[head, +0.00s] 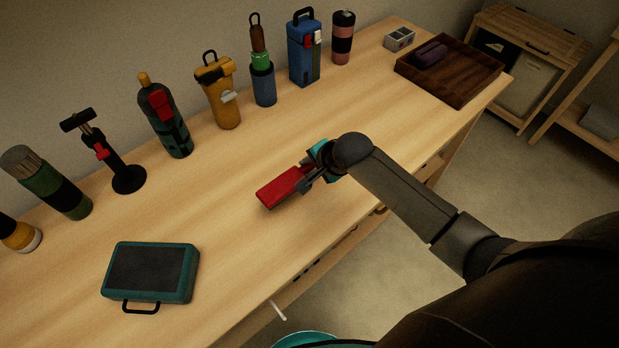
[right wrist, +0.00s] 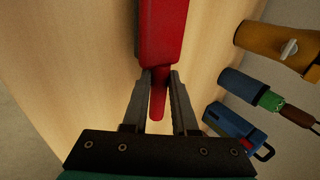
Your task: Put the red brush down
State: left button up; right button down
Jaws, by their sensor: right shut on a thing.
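The red brush (head: 284,187) is at the middle of the wooden table, near its front edge. My right gripper (head: 308,181) is shut on the brush's narrow handle. In the right wrist view the red brush (right wrist: 161,35) extends away from between the two fingers (right wrist: 158,95). Its wide red body points to the lower left in the head view. I cannot tell whether its underside touches the table or hangs just above it; no bristles show. My left gripper is not in view.
The table (head: 235,245) is clear around the brush. A teal case (head: 150,270) lies at the front left. Several bottles and a black stand (head: 128,178) line the back. A dark wooden tray (head: 470,75) and a grey box (head: 399,39) are at the far right end.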

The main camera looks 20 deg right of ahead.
jog(key=shift+f+b, duration=0.65)
jog(key=shift+f, duration=1.35)
jog(key=shift+f, duration=0.15)
jog(key=c, duration=1)
grip_release()
jog(key=shift+p+v, duration=2.25)
jog(key=shift+v, duration=3.9)
jog(key=shift+w, duration=0.15)
